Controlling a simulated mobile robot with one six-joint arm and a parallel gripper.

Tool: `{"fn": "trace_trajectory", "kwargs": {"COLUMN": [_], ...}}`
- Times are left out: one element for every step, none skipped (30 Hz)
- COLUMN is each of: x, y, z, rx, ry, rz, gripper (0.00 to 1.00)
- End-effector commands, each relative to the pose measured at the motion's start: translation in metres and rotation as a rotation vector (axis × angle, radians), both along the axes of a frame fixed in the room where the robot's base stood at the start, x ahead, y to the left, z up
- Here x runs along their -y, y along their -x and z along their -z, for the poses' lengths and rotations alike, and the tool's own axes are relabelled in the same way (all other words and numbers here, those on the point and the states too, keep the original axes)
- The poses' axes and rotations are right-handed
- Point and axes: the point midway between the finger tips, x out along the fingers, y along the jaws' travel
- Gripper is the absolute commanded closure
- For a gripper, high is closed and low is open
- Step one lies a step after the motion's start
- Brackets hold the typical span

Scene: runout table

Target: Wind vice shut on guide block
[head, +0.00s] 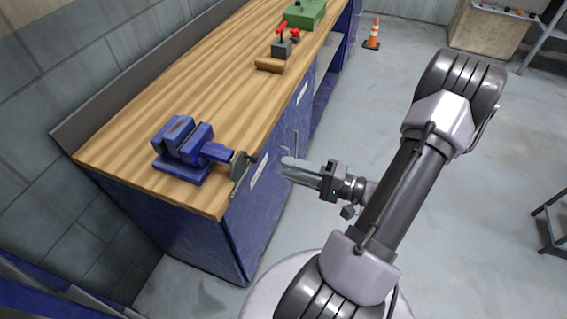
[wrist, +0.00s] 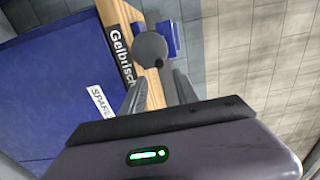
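The blue vice (head: 180,160) stands on the near end of the wooden bench, and part of it shows in the wrist view (wrist: 172,40). Its round grey handwheel (head: 239,166) sticks out past the bench's front edge, with a small dark handle on it. My gripper (head: 286,167) is in the air just right of the handwheel, apart from it. In the wrist view the fingers (wrist: 160,78) are spread and empty, with the handwheel (wrist: 150,47) ahead of them. I cannot make out a guide block between the vice jaws.
The wooden bench top (head: 130,115) has blue cabinets below. A red-handled clamp (head: 283,47), a wooden block (head: 269,66) and a green box (head: 304,14) are farther along it. An orange cone (head: 372,34) stands on the floor. The floor right of the bench is mostly clear.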

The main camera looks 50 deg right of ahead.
Motion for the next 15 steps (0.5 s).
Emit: {"fn": "trace_trajectory", "kwargs": {"x": [-0.004, -0.006, -0.009, -0.011, -0.013, -0.016, -0.018, -0.02, -0.022, -0.024, -0.025, -0.027, -0.028, -0.029, -0.03], "y": [-0.007, -0.011, -0.017, -0.022, -0.027, -0.033, -0.038, -0.042, -0.048, -0.051, -0.055, -0.059, -0.062, -0.065, -0.067], "z": [-0.001, -0.001, -0.001, -0.002, -0.002, -0.002, -0.002, -0.001, 0.001, 0.002, 0.002, 0.002, 0.002, 0.002, 0.001], "rx": [0.0, -0.001, -0.002, -0.002, -0.002, -0.002, -0.002, -0.002, -0.002, -0.002, -0.002, -0.002, -0.002, -0.002, -0.002], "ry": [-0.001, -0.001, 0.0, 0.0, 0.0, 0.0, 0.0, 0.0, 0.002, 0.002, 0.002, 0.002, 0.002, 0.002, 0.002], "rz": [-0.006, -0.007, -0.007, -0.009, -0.008, -0.009, -0.009, -0.01, -0.01, -0.01, -0.009, -0.01, -0.01, -0.009, -0.009], "gripper": [0.64, 0.64, 0.64, 0.64, 0.64, 0.64, 0.64, 0.64, 0.64, 0.64, 0.64, 0.64, 0.64, 0.64, 0.64]}}
